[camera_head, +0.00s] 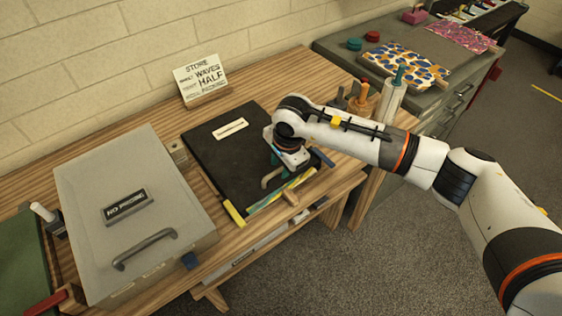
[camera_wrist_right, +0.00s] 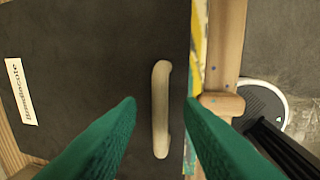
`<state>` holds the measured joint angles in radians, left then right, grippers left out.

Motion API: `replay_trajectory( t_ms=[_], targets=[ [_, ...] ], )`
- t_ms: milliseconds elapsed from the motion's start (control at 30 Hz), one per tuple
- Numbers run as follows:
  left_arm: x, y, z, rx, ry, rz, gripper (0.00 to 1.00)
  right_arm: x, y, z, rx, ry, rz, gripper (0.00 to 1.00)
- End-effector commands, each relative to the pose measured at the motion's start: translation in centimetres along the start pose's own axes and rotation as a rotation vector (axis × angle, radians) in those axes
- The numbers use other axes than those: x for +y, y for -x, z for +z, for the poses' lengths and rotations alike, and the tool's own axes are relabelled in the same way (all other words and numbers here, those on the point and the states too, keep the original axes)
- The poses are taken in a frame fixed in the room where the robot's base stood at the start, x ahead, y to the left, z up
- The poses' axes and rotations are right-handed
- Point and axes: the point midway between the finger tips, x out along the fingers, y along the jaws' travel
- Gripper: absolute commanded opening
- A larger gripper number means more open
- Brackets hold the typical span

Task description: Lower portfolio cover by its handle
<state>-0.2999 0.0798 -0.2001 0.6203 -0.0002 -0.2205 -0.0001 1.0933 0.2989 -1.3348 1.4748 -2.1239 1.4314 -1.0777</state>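The black portfolio cover (camera_head: 210,150) with a white label lies on the wooden bench, flat or nearly flat; I cannot tell if it is slightly raised. Its pale handle (camera_head: 270,180) is near the front edge, partly hidden by my arm. In the right wrist view the handle (camera_wrist_right: 160,110) stands out against the dark cover (camera_wrist_right: 90,70). My right gripper (camera_wrist_right: 162,104) is open, with one green finger on each side of the handle and gaps visible between. In the head view the right gripper (camera_head: 284,168) is over the cover's front right. My left gripper is not in view.
Coloured sheets (camera_head: 235,213) show along the portfolio's front edge. A grey lidded box (camera_head: 95,185) with a handle is to its left. A sign (camera_head: 201,77) stands behind. Rollers or brushes (camera_head: 392,95) stand at the right, before a grey cabinet with patterned sheets.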

Motion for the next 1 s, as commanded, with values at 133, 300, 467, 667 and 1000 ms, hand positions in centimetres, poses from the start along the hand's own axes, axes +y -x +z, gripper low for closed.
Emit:
replay_trajectory(
  t_ms=[133, 300, 467, 667, 1000],
  targets=[
    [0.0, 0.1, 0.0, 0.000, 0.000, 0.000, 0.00, 0.0, -0.5, 0.0, -0.001, 0.001, 0.000, 0.33],
    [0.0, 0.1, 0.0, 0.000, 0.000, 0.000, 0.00, 0.0, -0.5, 0.0, 0.000, 0.000, 0.000, 0.33],
    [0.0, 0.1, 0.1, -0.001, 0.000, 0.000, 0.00, 0.0, -0.4, 0.0, 0.000, 0.000, 0.000, 0.12],
    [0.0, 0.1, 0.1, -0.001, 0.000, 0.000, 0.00, 0.0, -0.4, 0.0, 0.000, 0.000, 0.000, 0.00],
    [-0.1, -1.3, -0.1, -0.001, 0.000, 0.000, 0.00, 1.4, 2.1, 0.1, -0.004, -0.001, -0.072, 0.00]
  ],
)
